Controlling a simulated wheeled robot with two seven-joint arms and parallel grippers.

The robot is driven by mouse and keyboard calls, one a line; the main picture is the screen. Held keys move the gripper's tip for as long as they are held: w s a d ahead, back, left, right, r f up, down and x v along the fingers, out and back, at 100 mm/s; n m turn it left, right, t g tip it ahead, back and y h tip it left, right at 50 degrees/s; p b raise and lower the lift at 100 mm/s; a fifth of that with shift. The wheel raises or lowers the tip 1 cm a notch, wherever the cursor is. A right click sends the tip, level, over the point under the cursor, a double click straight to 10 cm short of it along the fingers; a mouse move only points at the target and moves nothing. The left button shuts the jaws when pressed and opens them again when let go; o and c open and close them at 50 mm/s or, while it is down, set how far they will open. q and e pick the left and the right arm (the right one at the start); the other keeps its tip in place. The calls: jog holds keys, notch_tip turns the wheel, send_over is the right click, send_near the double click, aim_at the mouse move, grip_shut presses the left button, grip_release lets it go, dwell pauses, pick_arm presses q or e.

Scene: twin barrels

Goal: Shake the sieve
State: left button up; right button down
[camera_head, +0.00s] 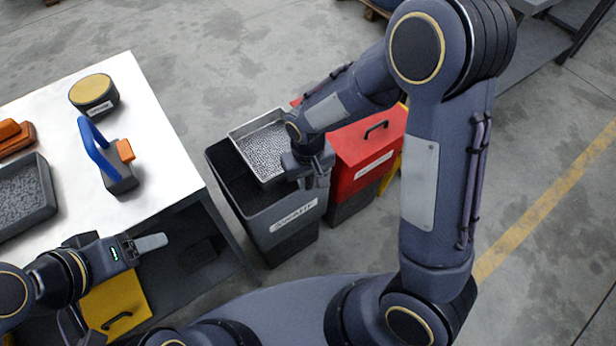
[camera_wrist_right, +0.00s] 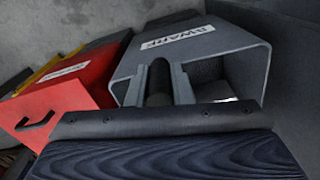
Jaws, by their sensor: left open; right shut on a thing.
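The sieve (camera_head: 262,150) is a shallow rectangular metal tray with a speckled grey mesh-like inside. It is above the opening of the dark grey bin (camera_head: 282,235), towards its far right part. My right gripper (camera_head: 308,172) is shut at the sieve's near right side. In the right wrist view a dark round bar (camera_wrist_right: 159,82) shows between the fingers, and the sieve's mesh is hidden. My left gripper (camera_head: 145,244) is open and empty, low beside the white table's near edge.
A red lidded bin (camera_head: 368,150) stands right of the grey bin. The white table (camera_head: 160,165) carries a blue-handled tool (camera_head: 95,150), a yellow-topped round tin (camera_head: 93,92), a grey gravel tray (camera_head: 48,205) and an orange item (camera_head: 15,138). A yellow lidded box (camera_head: 120,300) sits below.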

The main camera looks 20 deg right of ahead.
jog(key=s+a, duration=0.2)
jog(key=a, duration=0.4)
jog(key=shift+s, duration=0.15)
jog(key=c, duration=1.3)
grip_release()
jog(key=shift+a, duration=0.15)
notch_tip(320, 180, up, 8)
jog(key=p, duration=0.1)
jog(key=shift+f, duration=0.1)
